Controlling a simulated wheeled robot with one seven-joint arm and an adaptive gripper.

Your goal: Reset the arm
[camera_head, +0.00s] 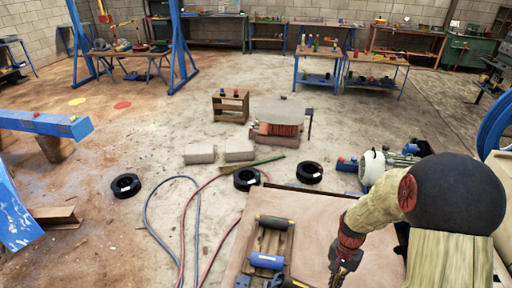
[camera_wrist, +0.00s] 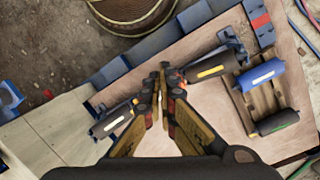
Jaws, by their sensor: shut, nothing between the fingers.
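My arm reaches in from the right of the head view and bends down over a brown tabletop (camera_head: 317,222). My gripper (camera_head: 338,281) is at the bottom edge of that view, its tips hard to make out. In the wrist view my gripper (camera_wrist: 164,76) points away over the tabletop, its two fingers meeting at the tips. Nothing is between them. A dark roller with a white label (camera_wrist: 112,121) lies left of the fingers, and a dark roller with a yellow label (camera_wrist: 209,70) lies to their right.
A wooden rack (camera_wrist: 257,98) holds a blue roller (camera_wrist: 260,75) and a green-ended dark roller (camera_wrist: 276,123). Black rings (camera_head: 126,186), hoses (camera_head: 184,220) and concrete blocks (camera_head: 199,153) lie on the floor. A motor (camera_head: 374,168) stands beyond the tabletop.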

